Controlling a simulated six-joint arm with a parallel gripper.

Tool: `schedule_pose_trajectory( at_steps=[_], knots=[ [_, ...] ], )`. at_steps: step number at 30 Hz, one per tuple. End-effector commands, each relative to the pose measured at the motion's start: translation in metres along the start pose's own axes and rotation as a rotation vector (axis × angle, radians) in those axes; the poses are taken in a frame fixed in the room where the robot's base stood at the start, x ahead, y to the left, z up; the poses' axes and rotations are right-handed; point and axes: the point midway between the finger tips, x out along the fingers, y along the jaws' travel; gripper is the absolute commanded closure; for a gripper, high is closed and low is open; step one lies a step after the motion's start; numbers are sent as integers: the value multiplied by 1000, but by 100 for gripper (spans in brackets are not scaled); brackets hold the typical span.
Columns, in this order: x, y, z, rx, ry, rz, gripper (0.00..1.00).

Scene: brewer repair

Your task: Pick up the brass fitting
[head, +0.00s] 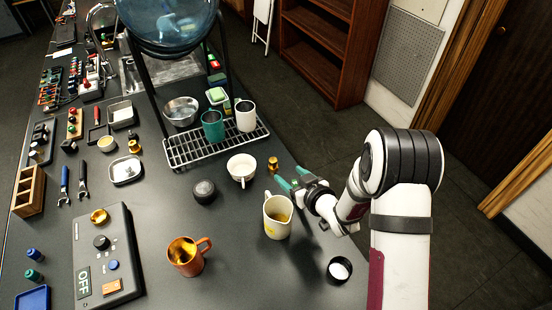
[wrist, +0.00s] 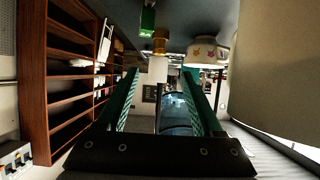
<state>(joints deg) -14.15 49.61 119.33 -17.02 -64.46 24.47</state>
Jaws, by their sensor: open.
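The brass fitting (head: 272,164) is a small gold-coloured piece standing on the dark counter, right of the white cup (head: 241,168). In the wrist view, which looks upside down, a brass piece (wrist: 160,40) with a pale block-like part below it in the picture shows ahead, between the directions of the two fingers. My gripper (head: 288,177) is low over the counter near its right edge, just short of the fitting, with green fingers pointing toward it. In the wrist view my gripper (wrist: 160,80) has its fingers spread, with nothing held between them.
A cream mug (head: 277,219) stands close beside my gripper and fills the right of the wrist view (wrist: 275,60). A black round cup (head: 339,269), a dark lidded pot (head: 204,191) and a copper mug (head: 186,258) are nearby. A drying rack (head: 190,158) stands behind.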

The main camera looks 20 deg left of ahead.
Motion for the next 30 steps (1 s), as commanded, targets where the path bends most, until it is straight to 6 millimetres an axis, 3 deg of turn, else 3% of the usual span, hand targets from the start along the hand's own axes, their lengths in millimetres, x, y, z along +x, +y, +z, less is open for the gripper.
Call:
schedule_pose_trajectory(
  at_steps=[6,14,21,29,30],
  knots=[
    [45,0,0,-1,0,0,32],
    [76,0,0,1,-2,1,32],
    [121,1,0,0,-1,2,32],
    [126,1,0,1,-2,2,32],
    [126,1,0,1,-2,2,39]
  ],
)
